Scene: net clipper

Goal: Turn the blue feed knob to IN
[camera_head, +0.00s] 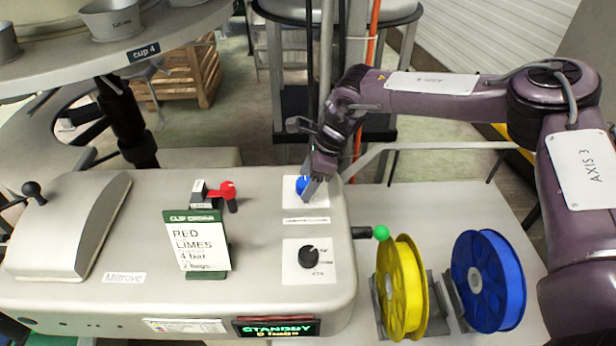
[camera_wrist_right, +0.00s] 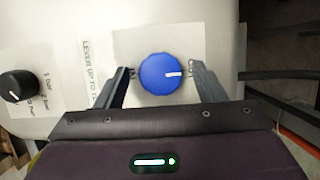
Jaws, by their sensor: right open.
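The blue feed knob (camera_head: 302,185) sits on a white plate on the grey machine top, partly hidden by my right gripper (camera_head: 311,190) in the head view. In the wrist view the knob (camera_wrist_right: 163,74) lies between the two fingers of my right gripper (camera_wrist_right: 160,76), with a gap on each side. The gripper is open. The knob's white pointer mark points right in the wrist view, toward a label partly covered by the right finger. Another small label shows beside the left finger; neither reads clearly. My left gripper is not in view.
A black knob (camera_head: 308,257) sits nearer the front. A card stand (camera_head: 197,243) and red-handled lever (camera_head: 228,190) are to the left. A green-tipped lever (camera_head: 380,233), yellow reel (camera_head: 402,290) and blue reel (camera_head: 488,281) are to the right. The screen (camera_head: 277,328) reads STANDBY.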

